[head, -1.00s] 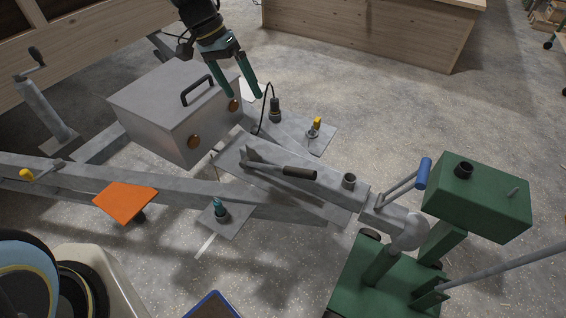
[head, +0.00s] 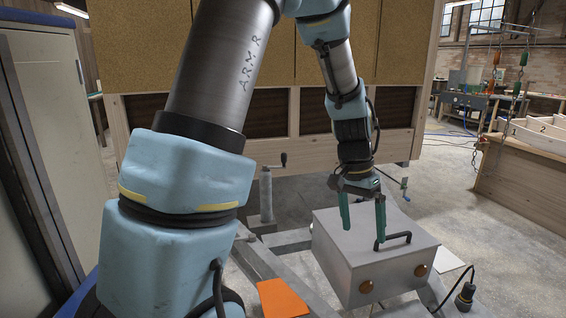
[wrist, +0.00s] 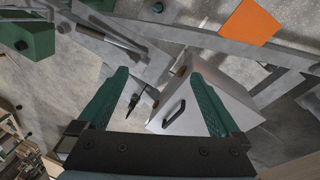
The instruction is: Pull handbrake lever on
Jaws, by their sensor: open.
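The handbrake lever (wrist: 116,42), with a dark grip, lies on the grey trailer drawbar at the upper left of the wrist view. It is outside the head view. My gripper (head: 363,227) is open and empty, pointing down by the grey box (head: 350,262) with a black handle. In the wrist view my gripper's green fingers (wrist: 158,78) are spread wide. The lever is beyond the left fingertip, apart from it.
The orange plate (head: 282,298) is on the frame left of the box. A black cable with a plug (head: 465,296) stands at the box's right. A green stand (wrist: 33,35) is at the wrist view's upper left.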

